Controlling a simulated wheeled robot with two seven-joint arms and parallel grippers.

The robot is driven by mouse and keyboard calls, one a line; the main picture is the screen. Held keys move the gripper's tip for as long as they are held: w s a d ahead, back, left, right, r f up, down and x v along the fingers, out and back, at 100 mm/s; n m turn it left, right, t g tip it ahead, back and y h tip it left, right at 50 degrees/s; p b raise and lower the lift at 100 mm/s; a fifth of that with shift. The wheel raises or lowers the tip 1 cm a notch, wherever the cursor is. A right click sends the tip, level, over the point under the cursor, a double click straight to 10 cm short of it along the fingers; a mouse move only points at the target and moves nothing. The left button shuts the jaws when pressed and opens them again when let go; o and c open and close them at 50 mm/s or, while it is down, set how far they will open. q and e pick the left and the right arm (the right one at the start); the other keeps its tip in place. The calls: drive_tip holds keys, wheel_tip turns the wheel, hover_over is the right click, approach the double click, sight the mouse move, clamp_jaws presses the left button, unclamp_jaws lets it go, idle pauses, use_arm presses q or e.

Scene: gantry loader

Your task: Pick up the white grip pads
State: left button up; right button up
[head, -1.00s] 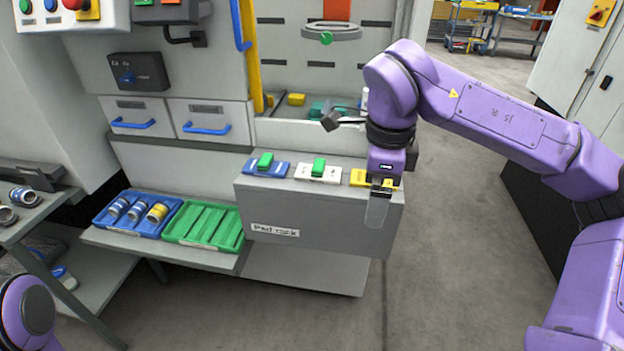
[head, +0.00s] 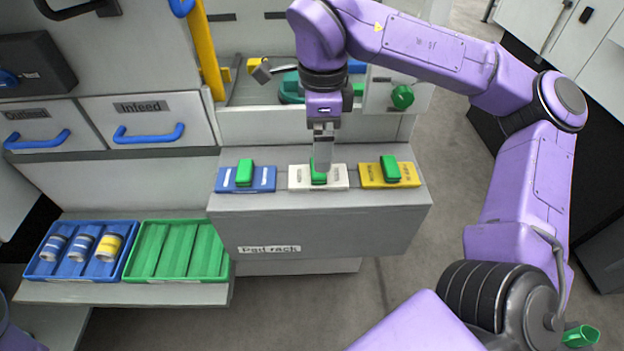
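The white grip pads (head: 331,182) lie in the middle place on top of the grey pad rack (head: 320,228), with a green block (head: 318,179) on them. Blue pads (head: 234,183) are to their left and yellow pads (head: 404,178) to their right, each with a green block. My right gripper (head: 322,160) points down at the white pads' green block and its fingers overlap it in the picture. The fingers hide part of the block, and their gap does not show. My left gripper is out of view.
A blue tray (head: 30,270) with several banded cylinders and a green slotted tray (head: 224,272) stand on the shelf left of the rack. Floor right of the rack is clear.

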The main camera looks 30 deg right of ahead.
sight(301, 177)
drive_tip(key=f, duration=0.6)
drive_tip(key=shift+s+a+f+b, duration=0.1)
drive_tip(key=shift+a+f+b, duration=0.2)
drive_tip(key=shift+f+b, duration=0.05)
drive_tip(key=shift+f, duration=0.35)
clamp_jaws()
